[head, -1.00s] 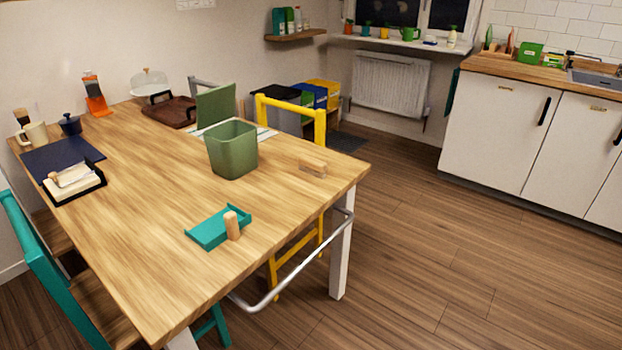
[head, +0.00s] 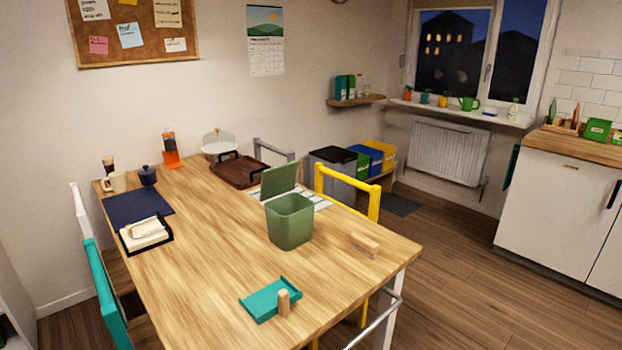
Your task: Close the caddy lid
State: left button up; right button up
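The green caddy (head: 290,226) stands upright on the wooden table, right of the table's middle. Its lid (head: 279,181) is open and stands up at the back of the caddy, tilted slightly. The open top of the caddy faces up, and its floor is hidden. Neither of my grippers is in view.
The wooden table (head: 200,250) holds a teal tray (head: 262,304) with a wooden peg (head: 284,302) and a wooden block (head: 365,245) near the caddy. A brown tray (head: 238,171) lies behind. A yellow chair (head: 374,205) stands right of the table. Floor further right is clear.

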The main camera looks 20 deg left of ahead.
aim_at(276, 181)
jog(key=j+z, duration=0.4)
jog(key=j, duration=0.15)
jog(key=j+z, duration=0.35)
jog(key=j, duration=0.2)
